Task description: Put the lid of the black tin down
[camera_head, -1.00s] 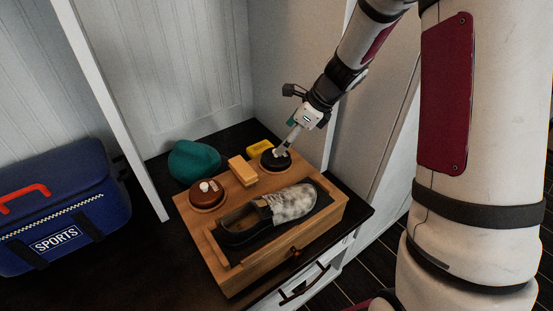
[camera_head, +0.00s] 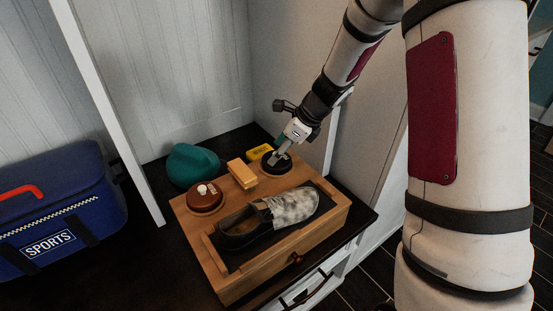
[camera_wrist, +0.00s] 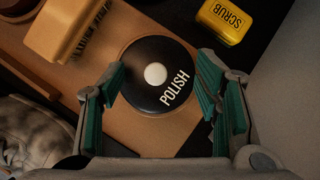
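The black round lid (camera_wrist: 150,95) has a white knob and the word POLISH, and it fills the middle of the wrist view. It lies level at the back right of the wooden shoe-care box, where it covers the black tin (camera_head: 277,164); the tin's body is hidden from above. My gripper (camera_wrist: 160,78) is open, with one green-padded finger on each side of the lid. The right finger stands clear of the rim; the left is very close, and I cannot tell if it touches. In the head view my gripper (camera_head: 279,157) points down at the tin.
The wooden box (camera_head: 235,283) also holds a brown tin (camera_head: 206,200), a brush (camera_head: 242,176) and a shoe (camera_head: 270,215). A yellow SCRUB item (camera_wrist: 226,20) lies behind the black tin. A teal cap (camera_head: 193,165) and a blue SPORTS bag (camera_head: 60,210) stand left. A wall is close on the right.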

